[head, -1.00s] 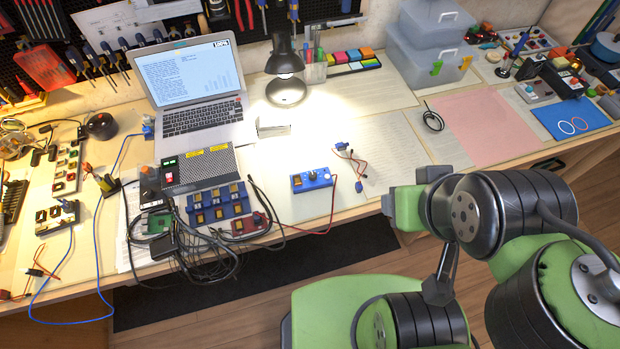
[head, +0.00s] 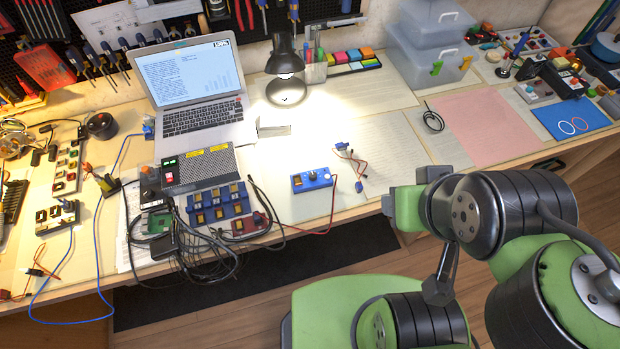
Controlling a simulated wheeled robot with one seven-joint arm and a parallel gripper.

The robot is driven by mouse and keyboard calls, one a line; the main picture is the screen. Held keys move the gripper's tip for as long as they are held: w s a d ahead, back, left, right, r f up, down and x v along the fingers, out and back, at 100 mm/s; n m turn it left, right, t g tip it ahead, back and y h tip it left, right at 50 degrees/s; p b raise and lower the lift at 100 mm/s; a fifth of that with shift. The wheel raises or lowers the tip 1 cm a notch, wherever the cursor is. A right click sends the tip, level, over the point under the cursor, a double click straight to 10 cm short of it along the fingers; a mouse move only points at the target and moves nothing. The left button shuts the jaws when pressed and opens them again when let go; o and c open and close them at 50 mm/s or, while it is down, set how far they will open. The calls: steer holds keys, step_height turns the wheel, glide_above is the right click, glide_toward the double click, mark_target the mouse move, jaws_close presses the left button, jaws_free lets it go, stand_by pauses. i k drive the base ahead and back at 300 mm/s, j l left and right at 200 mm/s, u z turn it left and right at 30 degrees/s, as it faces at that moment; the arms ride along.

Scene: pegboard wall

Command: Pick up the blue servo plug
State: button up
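Two small blue parts lie on the bench right of the blue switch box, joined by thin red and dark wires. One blue part (head: 342,146) is farther back, and a smaller blue piece (head: 359,187) lies nearer the front edge. At this size I cannot tell for sure which one is the servo plug. My green and black arm fills the lower right of the head view, in front of the bench. I cannot make out any gripper fingers. No part of my arm touches the blue parts.
A blue switch box (head: 312,180) with a red cable sits just left of the parts. Black cables (head: 210,250) tangle at the front left. A laptop (head: 195,90) and lamp (head: 286,75) stand behind. Papers (head: 385,150) and a pink sheet (head: 482,125) lie flat to the right.

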mark_target(358, 188)
steer(key=j+u, duration=0.45)
steer(key=i+j+u, duration=0.15)
steer(key=u, duration=0.3)
steer(key=j, duration=0.1)
